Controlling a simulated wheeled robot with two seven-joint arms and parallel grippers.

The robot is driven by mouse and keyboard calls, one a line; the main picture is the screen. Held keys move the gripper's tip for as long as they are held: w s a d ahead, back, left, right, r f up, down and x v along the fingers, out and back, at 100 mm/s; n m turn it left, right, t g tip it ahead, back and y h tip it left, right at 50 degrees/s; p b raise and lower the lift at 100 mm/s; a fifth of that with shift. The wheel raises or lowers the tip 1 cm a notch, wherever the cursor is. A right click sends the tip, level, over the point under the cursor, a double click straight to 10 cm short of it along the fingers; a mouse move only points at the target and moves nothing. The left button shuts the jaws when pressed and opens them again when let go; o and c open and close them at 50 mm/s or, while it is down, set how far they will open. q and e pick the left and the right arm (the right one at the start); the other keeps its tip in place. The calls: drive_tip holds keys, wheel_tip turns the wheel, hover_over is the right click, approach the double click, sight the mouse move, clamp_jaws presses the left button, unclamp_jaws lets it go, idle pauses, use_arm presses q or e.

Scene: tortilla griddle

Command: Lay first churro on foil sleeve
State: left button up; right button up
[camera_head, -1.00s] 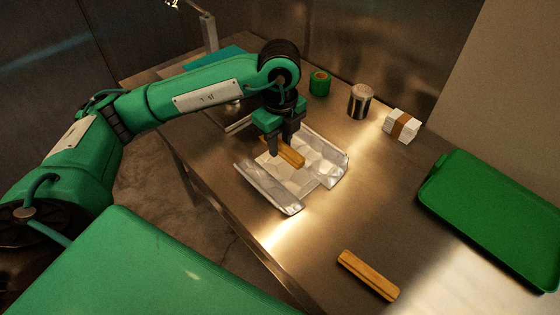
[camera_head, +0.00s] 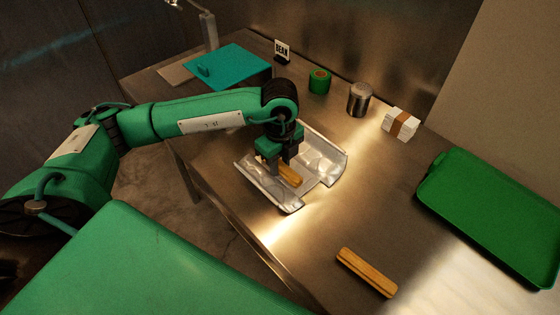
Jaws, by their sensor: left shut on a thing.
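My left gripper (camera_head: 280,165) is shut on a golden churro (camera_head: 289,175). It holds the churro low over the middle of the silver foil sleeve (camera_head: 321,160), between its two raised sides. Part of the churro is hidden behind the fingers, and I cannot tell whether it touches the foil. My right gripper is not in view.
A green tray (camera_head: 440,172) lies at the right. A green tape roll (camera_head: 319,81), a metal canister (camera_head: 359,99) and a banded white stack (camera_head: 401,124) stand along the back. A teal board (camera_head: 235,66) and a small black sign (camera_head: 282,51) are at the back left.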

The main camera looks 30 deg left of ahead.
sight(280, 163)
use_arm(q)
drive_tip(key=o, duration=0.8)
drive_tip(key=shift+o, duration=0.9)
drive_tip(key=shift+r+p, duration=0.2)
drive_tip(key=shift+p, duration=0.1)
wheel_tip(280, 163, up, 4)
drive_tip(key=shift+w+r+b, duration=0.1)
drive_tip(key=shift+r+b, duration=0.05)
drive_tip(key=shift+b, duration=0.45)
wheel_tip(280, 163, up, 8)
drive_tip(key=shift+f+b, duration=0.2)
drive_tip(key=shift+b, duration=0.25)
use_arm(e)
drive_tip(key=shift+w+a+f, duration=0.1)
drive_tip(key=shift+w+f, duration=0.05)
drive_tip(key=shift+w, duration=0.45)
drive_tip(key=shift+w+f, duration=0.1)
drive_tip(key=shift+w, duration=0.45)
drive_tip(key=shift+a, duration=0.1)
